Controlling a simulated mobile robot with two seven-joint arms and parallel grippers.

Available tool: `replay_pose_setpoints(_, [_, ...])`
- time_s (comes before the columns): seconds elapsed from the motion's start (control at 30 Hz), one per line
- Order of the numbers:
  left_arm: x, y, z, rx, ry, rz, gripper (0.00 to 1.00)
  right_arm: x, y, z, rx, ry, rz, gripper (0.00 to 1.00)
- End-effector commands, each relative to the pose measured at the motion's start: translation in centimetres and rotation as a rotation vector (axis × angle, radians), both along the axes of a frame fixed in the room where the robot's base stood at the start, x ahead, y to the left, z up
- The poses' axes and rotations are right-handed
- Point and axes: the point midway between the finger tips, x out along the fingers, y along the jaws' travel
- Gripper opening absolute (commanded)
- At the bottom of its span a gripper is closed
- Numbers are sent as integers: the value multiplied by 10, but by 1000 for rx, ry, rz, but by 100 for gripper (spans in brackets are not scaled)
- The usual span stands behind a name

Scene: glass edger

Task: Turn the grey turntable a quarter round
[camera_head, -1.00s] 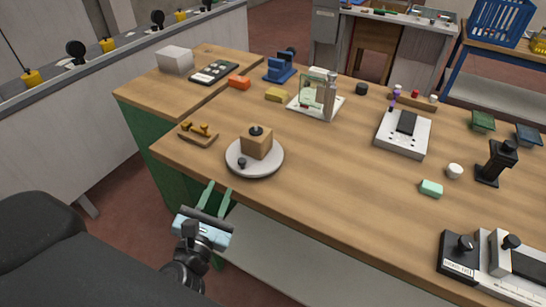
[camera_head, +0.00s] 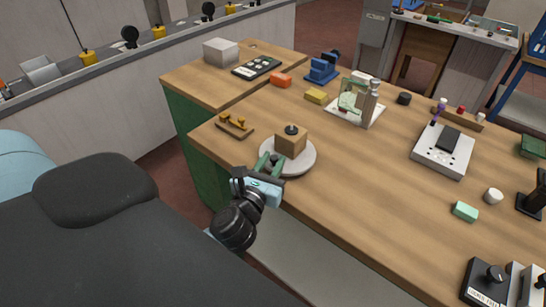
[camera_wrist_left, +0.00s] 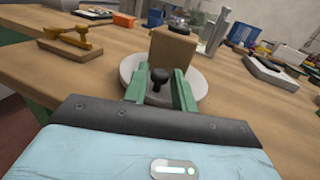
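The grey turntable (camera_head: 304,163) is a round disc near the front left corner of the wooden bench. A wooden block (camera_head: 291,142) with a dark knob on top stands on it. A small dark knob (camera_wrist_left: 158,78) stands up near the turntable's rim in the left wrist view. My left gripper (camera_head: 270,161) is at the near rim. Its green fingers (camera_wrist_left: 160,88) are open on either side of the small knob, with gaps showing beside it. In the head view the gripper hides this knob. My right gripper is not in view.
A small wooden rack with brass-coloured parts (camera_head: 235,124) lies left of the turntable. A yellow block (camera_head: 316,96) and a white-based fixture with glass (camera_head: 356,108) stand behind it. The bench top right of the turntable (camera_head: 350,180) is clear.

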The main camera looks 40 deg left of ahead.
Motion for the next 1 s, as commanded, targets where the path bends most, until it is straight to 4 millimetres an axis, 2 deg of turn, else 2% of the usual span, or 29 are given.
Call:
replay_pose_setpoints(0.2, [16,4,0,1,0,0,26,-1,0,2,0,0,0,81])
replay_pose_setpoints(0.47, [17,4,-1,1,1,0,26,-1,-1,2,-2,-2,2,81])
replay_pose_setpoints(0.7, [17,4,-1,1,1,0,0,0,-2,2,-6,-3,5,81])
replay_pose_setpoints(1.0, [17,4,-1,1,1,3,0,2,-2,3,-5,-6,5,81])
